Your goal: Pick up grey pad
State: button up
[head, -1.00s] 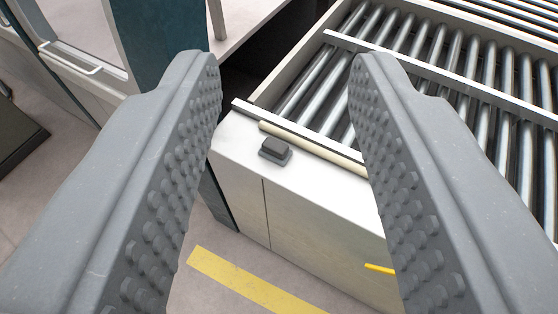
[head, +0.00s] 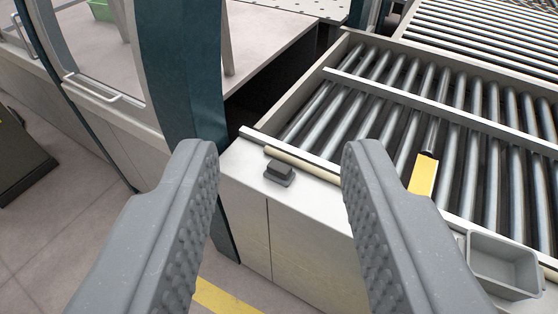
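The grey pad (head: 280,171) is a small dark grey block with a wider base. It lies on the white cabinet top (head: 246,180), near its left end and beside a cream-coloured strip (head: 302,164). My gripper (head: 280,160) is open and empty, its two studded grey fingers well apart. In the picture the pad shows between the fingertips, but it looks farther away than they are, and nothing touches it.
A roller conveyor (head: 400,90) stands behind the cabinet top. A yellow-and-black object (head: 424,174) lies on the rollers. A grey tray (head: 503,262) is at the right. A dark teal post (head: 180,70) rises at the left. A yellow floor line (head: 225,298) runs below.

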aim_at(282, 173)
jog(key=z, duration=0.3)
jog(key=i, duration=1.05)
jog(key=z, duration=0.55)
